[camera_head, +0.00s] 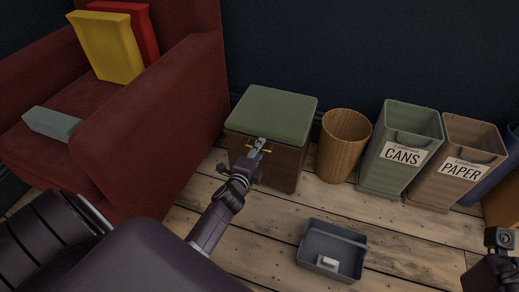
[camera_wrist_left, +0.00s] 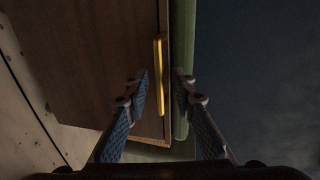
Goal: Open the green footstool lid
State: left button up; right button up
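The footstool is a brown wooden box with a green padded lid (camera_head: 275,112), closed, in the middle of the head view. A gold handle (camera_wrist_left: 159,75) is on its front face just below the lid edge; in the wrist view the lid (camera_wrist_left: 183,50) is a green strip at right. My left gripper (camera_head: 257,146) is at the front of the footstool. In the wrist view its two fingers (camera_wrist_left: 162,85) are apart, one over the wooden front and one over the lid's side, with the handle between them. Contact cannot be told. My right gripper (camera_head: 499,240) is at the far right, fingers unclear.
A wicker basket (camera_head: 342,145), a green CANS bin (camera_head: 400,130) and a brown PAPER bin (camera_head: 470,140) stand to the right. A grey tray (camera_head: 335,240) lies on the floor in front.

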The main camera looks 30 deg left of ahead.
pick_arm(q)
grip_shut()
jog(key=shift+r, duration=0.1)
dwell(0.3)
jog(key=shift+r+p, duration=0.1)
jog(key=shift+p, duration=0.25)
